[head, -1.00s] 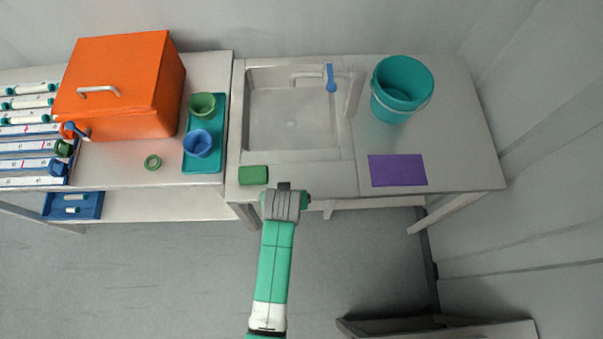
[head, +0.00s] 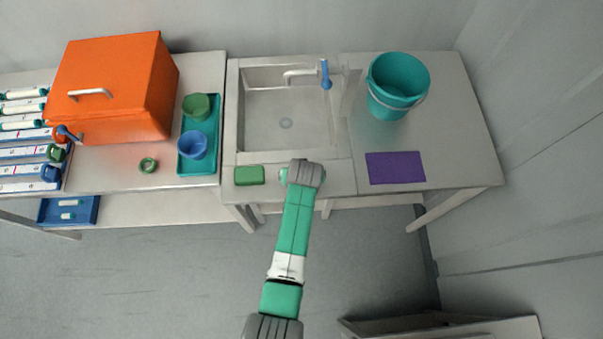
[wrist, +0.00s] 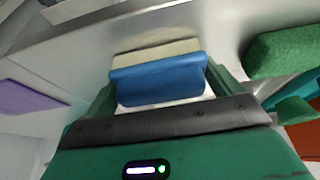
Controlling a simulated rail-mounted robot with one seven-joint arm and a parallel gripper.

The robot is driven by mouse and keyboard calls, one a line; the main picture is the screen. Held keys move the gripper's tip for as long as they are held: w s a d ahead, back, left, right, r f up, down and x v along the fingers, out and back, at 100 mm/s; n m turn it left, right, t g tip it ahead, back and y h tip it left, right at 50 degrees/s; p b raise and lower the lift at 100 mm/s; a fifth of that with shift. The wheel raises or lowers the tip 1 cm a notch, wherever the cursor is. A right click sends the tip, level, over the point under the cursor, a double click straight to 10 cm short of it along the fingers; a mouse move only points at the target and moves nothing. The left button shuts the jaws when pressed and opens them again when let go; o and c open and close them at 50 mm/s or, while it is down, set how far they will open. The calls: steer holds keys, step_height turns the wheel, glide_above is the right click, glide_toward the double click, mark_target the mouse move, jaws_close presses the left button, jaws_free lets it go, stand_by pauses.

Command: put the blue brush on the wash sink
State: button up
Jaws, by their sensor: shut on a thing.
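The blue brush (wrist: 158,80), with a pale cream bristle side, is between the two green fingers of my gripper (wrist: 160,86) in the wrist view. The gripper is shut on it. In the head view the brush and fingers are hidden by my wrist, which is over the front edge of the wash sink unit. The wash sink (head: 270,115) has an empty grey basin with a drain and a blue-handled tap (head: 325,74). A pale surface lies close beyond the brush in the wrist view; whether they touch I cannot tell.
A green sponge (head: 249,175) lies on the sink's front ledge, left of my wrist. A purple mat (head: 395,168) and a teal bucket (head: 397,84) are on the right counter. A teal tray (head: 213,140) with green and blue cups and an orange box (head: 112,88) stand left.

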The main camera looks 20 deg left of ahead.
steer(key=shift+f, duration=0.15)
steer(key=o, duration=0.7)
steer(key=p+v, duration=0.2)
steer(key=v, duration=1)
steer(key=shift+s, duration=0.1)
